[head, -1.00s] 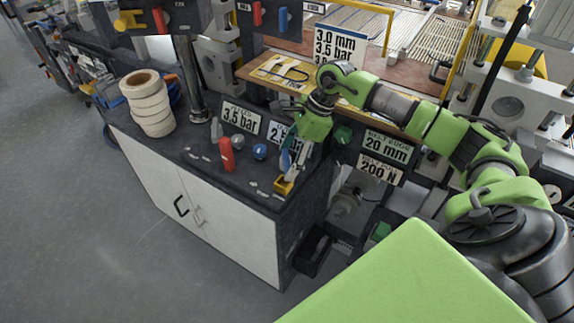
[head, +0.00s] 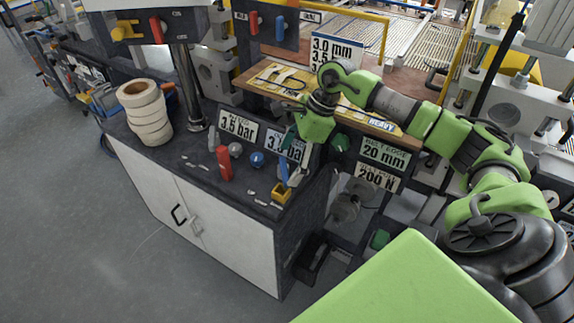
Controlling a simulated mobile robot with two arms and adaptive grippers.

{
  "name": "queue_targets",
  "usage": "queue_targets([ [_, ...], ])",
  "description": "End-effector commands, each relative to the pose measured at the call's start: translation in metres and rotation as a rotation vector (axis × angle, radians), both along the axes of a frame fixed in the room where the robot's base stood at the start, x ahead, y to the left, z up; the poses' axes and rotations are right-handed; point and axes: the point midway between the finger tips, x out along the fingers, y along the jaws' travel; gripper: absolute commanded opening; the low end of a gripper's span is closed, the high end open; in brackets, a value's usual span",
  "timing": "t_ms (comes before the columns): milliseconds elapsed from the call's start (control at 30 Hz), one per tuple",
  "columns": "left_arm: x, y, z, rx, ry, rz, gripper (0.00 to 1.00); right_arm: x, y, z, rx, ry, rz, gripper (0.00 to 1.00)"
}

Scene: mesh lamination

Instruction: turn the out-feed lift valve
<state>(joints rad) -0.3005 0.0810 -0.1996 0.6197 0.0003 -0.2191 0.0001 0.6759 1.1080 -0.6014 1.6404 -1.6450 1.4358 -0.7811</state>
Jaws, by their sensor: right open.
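My right gripper (head: 297,178) reaches down over the front right corner of the dark cabinet top (head: 190,165), with its fingers apart. It is at a small valve with a yellow base (head: 282,192) and a blue lever (head: 284,170). The fingers partly cover this valve, and I cannot tell whether they touch it. A red upright handle (head: 224,163), a grey knob (head: 235,150) and a blue knob (head: 257,159) stand to its left. No readable name marks the out-feed lift valve. My left gripper is out of view.
A stack of tape rolls (head: 147,113) stands at the cabinet's back left. Signs behind the knobs include a "3.5 bar" sign (head: 237,127) and a partly hidden bar sign (head: 287,147). A wooden board (head: 270,82) lies behind. Open floor (head: 70,220) is at left.

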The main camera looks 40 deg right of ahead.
Motion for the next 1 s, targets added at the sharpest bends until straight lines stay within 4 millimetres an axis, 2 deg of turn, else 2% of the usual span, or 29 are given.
queue_targets([
  [200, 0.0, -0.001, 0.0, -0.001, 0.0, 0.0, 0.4, -0.007, -0.017, 0.046, -0.002, -0.006, -0.001, 0.85],
  [433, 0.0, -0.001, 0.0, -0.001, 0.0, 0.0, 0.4, -0.014, -0.03, 0.081, 0.0, -0.003, 0.001, 0.85],
  [600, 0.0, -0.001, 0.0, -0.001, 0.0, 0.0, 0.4, -0.017, -0.033, 0.091, -0.001, -0.002, 0.002, 0.85],
  [1000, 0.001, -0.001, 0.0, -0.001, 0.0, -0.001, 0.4, -0.017, -0.034, 0.092, 0.0, -0.001, 0.002, 0.85],
])
